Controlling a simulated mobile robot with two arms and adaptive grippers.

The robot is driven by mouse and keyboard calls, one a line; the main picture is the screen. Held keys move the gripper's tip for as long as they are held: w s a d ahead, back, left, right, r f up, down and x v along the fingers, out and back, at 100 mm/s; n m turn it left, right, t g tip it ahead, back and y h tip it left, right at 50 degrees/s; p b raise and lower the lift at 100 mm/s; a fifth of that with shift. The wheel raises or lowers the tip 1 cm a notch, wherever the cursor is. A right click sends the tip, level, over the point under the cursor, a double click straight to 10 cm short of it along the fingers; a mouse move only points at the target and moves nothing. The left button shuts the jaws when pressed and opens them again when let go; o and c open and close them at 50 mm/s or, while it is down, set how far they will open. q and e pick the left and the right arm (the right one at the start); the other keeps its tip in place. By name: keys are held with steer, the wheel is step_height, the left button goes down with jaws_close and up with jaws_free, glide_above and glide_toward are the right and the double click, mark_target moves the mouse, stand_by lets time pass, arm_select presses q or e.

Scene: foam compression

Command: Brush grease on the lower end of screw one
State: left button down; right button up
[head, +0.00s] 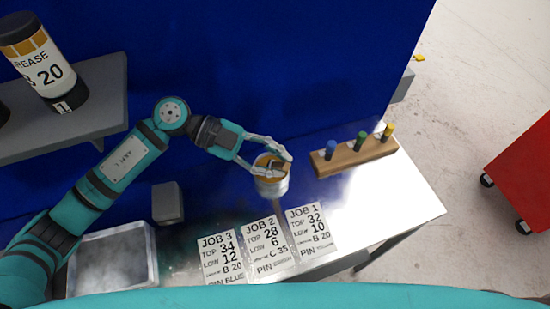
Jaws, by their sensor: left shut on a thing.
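My left gripper (277,164) is above the bench, with its fingers closed at the top of a small pale round pot-like thing (270,188) with a tan top. Its fingers hide part of that top, and I cannot tell whether a brush is there. A narrow brownish strip shows just below the pot-like thing; I cannot tell what it is. A large grease canister (43,70) marked B 20, with a dark lid and tan band, stands on the shelf at upper left. I cannot make out screw one. My right gripper is out of view.
The shiny bench (385,205) is clear at its right end. A wooden block (352,157) holds blue, green and yellow pegs. Three job cards (264,247) lie in front. A grey tray (112,262) is at left. A blue panel (250,60) rises behind.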

arm_select(q)
steer(key=shift+f, duration=0.3)
stand_by(0.4)
steer(key=shift+f, duration=0.15)
stand_by(1.4)
step_height(320, 180, up, 7)
steer(key=p, duration=0.7)
steer(key=shift+p, duration=0.3)
steer(key=shift+s, duration=0.1)
stand_by(0.6)
